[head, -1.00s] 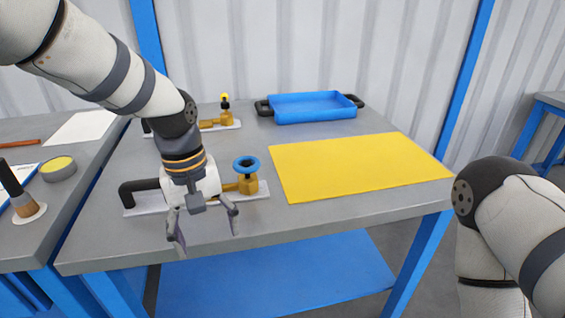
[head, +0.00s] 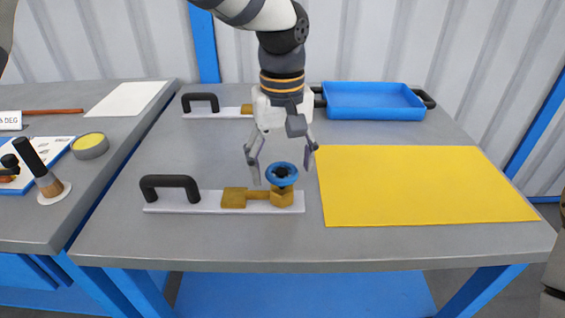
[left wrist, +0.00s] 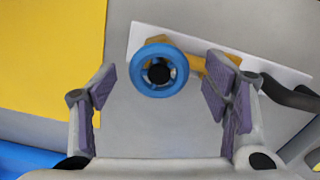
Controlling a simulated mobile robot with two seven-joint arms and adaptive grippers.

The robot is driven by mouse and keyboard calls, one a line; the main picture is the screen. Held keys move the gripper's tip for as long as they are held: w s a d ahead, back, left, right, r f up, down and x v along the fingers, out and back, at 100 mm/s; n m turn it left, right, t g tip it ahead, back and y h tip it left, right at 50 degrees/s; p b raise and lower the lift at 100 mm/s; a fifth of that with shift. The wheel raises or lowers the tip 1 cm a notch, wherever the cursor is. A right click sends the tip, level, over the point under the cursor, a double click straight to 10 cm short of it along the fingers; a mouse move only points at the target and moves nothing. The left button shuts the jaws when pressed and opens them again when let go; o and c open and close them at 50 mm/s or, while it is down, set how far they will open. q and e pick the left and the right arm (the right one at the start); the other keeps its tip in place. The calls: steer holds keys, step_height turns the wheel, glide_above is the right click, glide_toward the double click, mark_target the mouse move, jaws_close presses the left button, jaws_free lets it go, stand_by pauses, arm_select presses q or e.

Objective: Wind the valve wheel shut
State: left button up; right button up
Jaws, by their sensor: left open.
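A blue valve wheel (head: 282,174) sits on a brass valve (head: 282,196) on a white base plate (head: 222,204) with a black handle at its left end. In the left wrist view the blue wheel (left wrist: 159,70) shows a dark hub, between and slightly beyond the fingertips. My left gripper (head: 283,168) is open and points down, close above and behind the wheel, its fingers to either side and apart from it. Its fingers also show in the left wrist view (left wrist: 160,88). A second plate with a black handle (head: 218,110) stands behind, its valve partly hidden by my left arm. My right gripper is out of view.
A yellow mat (head: 420,185) lies to the right of the valve. A blue tray (head: 373,101) with dark handles stands at the back. A side table at left holds a round tin (head: 90,145), a stamp-like tool (head: 40,170) and papers.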

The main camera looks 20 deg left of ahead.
arm_select(q)
steer(key=shift+f, duration=0.25)
steer(key=c, duration=1.2)
steer(key=shift+o, duration=0.2)
